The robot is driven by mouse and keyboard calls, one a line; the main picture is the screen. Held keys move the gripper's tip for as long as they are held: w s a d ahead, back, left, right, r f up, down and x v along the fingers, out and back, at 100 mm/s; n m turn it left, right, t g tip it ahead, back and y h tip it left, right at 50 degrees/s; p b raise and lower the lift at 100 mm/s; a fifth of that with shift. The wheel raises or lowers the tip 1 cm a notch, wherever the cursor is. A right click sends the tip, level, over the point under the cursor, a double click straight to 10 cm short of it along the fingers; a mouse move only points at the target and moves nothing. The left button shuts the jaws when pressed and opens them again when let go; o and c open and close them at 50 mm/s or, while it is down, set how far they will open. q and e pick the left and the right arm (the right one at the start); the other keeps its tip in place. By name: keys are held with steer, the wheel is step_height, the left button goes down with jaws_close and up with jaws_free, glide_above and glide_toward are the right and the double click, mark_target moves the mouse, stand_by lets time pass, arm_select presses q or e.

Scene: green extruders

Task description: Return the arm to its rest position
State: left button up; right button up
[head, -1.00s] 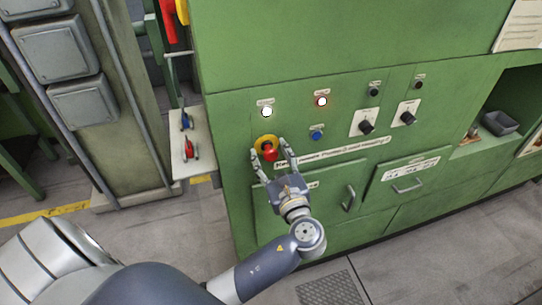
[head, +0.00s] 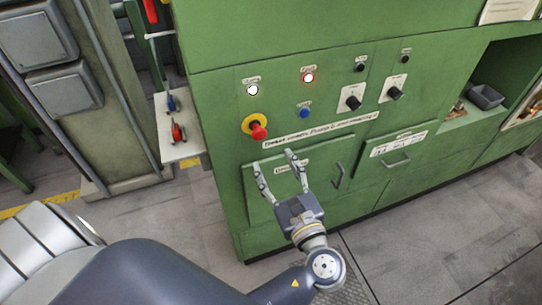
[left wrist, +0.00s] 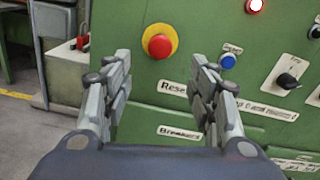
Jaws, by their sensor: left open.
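My left gripper (head: 280,176) is open and empty in front of the green machine's panel. It is below and slightly right of the red emergency button (head: 258,131) on its yellow plate, and apart from it. In the left wrist view the two fingers (left wrist: 163,95) stand wide apart, with the red button (left wrist: 159,45) beyond and above the space between them. My left arm comes in from the bottom of the head view. My right gripper is not in view.
The green machine (head: 230,70) carries a blue button (head: 304,113), lit white and red lamps, black knobs (head: 353,103) and doors with handles (head: 396,161). A small shelf (head: 178,150) with red and blue items is at left. Grey floor lies in front.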

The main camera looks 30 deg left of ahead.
arm_select(q)
steer(key=shift+s+d, duration=0.1)
steer(key=shift+d, duration=0.05)
stand_by(0.4)
step_height(320, 180, down, 22)
steer(key=w+d+f+h+b, duration=0.1)
steer(key=w+d+h+b, duration=0.1)
steer(key=h, duration=0.4)
steer(key=s+f+n+g+h+b, duration=0.1)
steer(key=s+f+g, duration=0.15)
steer(key=f, duration=0.65)
steer(key=s+f+n+g+h+b, duration=0.1)
steer(key=s+f+g+h, duration=0.15)
steer(key=f, duration=0.65)
steer(key=s+a+f+n+g+h+b, duration=0.3)
steer(key=s+f+n, duration=0.6)
steer(key=s+f, duration=0.9)
steer(key=s+a+f+n+g+b, duration=0.1)
steer(key=s+f+n, duration=0.3)
steer(key=s, duration=0.3)
steer(key=s+a+f+n+g+h, duration=0.1)
steer(key=s+f+n, duration=0.3)
steer(key=s+n, duration=0.2)
steer(key=shift+s+a+f+g+b, duration=0.3)
steer(key=shift+s+a+f+b, duration=0.1)
steer(key=shift+s, duration=0.15)
